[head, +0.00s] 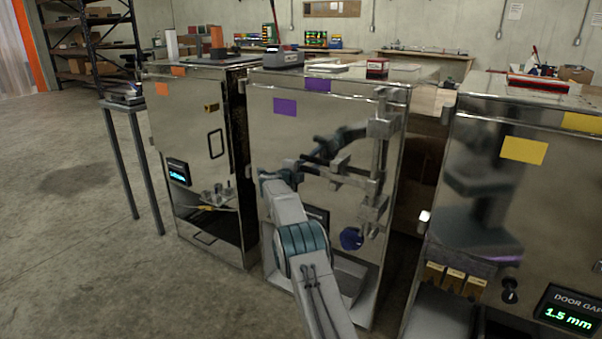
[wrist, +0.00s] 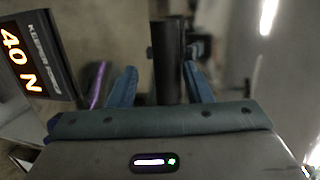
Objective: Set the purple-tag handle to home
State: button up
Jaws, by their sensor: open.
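The middle cabinet (head: 270,125) has a shiny door with purple tags (head: 285,107) at its upper left. Its handle (head: 338,173) is a dark bar that reaches left, nearly level, from the latch rod (head: 382,130) on the door's right side. My gripper (head: 298,165) is at the bar's left end. In the wrist view my gripper (wrist: 160,80) is open, with its blue fingers on either side of the dark handle bar (wrist: 167,60). I cannot tell whether either finger touches it. Reflections in the door blur the outline of the gripper.
A force display (wrist: 25,55) reading 40 N is close on the left in the wrist view. An orange-tag cabinet (head: 163,89) stands left and a yellow-tag cabinet (head: 524,150) right. Open floor (head: 70,190) lies left.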

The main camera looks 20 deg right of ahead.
jog(key=v, duration=1.3)
jog(key=shift+s, duration=0.35)
jog(key=shift+a+r, duration=0.1)
jog(key=shift+r, duration=0.1)
